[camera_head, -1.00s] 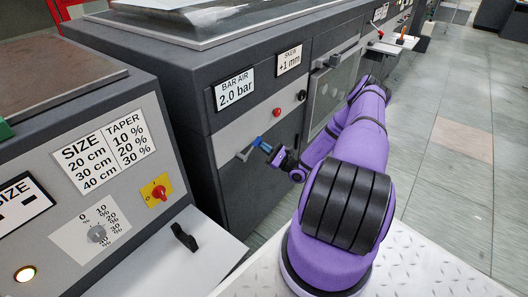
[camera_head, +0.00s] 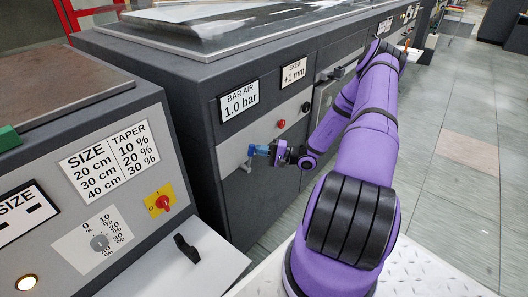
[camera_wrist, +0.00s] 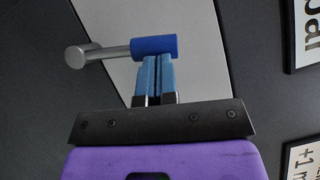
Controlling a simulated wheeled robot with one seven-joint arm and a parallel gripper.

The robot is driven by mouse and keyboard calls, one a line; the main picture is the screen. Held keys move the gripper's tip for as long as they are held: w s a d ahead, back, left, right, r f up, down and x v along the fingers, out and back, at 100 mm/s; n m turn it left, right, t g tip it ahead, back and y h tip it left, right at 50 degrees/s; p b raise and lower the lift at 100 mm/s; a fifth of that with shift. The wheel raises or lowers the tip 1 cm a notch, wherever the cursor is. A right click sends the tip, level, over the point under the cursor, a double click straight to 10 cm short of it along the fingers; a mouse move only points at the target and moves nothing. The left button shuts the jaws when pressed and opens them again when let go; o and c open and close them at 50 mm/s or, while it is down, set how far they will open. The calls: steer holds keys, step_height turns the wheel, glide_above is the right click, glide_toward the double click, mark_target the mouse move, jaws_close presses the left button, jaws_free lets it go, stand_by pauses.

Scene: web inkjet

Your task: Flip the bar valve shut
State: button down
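The bar valve is a silver lever (camera_head: 248,163) with a blue sleeve (camera_head: 252,149) at its end, on the light strip of the dark machine's front. It stands nearly upright, sleeve end up. In the wrist view the silver lever (camera_wrist: 112,51) runs from a round hub at the left to the blue sleeve (camera_wrist: 154,45). My gripper (camera_wrist: 155,60) has its two narrow blue fingers together, only a thin dark line between them. Their tips are at the sleeve's edge, seemingly touching it rather than around it. In the head view my gripper (camera_head: 265,151) comes at the lever from the right.
The BAR AIR sign (camera_head: 239,101) above the valve reads 1.0 bar. A SKEW sign (camera_head: 293,74) reads +1 mm. A red button (camera_head: 281,124) and a dark knob (camera_head: 306,107) are close by. A control panel (camera_head: 110,190) stands at the left front. The floor at the right is open.

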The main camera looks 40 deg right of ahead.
steer(key=shift+s+a+r+n+g, duration=0.1)
steer(key=shift+a+r+n+g, duration=0.2)
steer(key=shift+a, duration=0.3)
steer(key=shift+a+r+n+g, duration=0.2)
steer(key=shift+a+n, duration=0.2)
steer(key=shift+a, duration=0.15)
steer(key=shift+d, duration=0.1)
steer(key=w+d+v, duration=0.1)
steer(key=d+v, duration=0.1)
steer(key=v, duration=1)
steer(key=shift+d+r, duration=0.2)
steer(key=shift+s, duration=0.1)
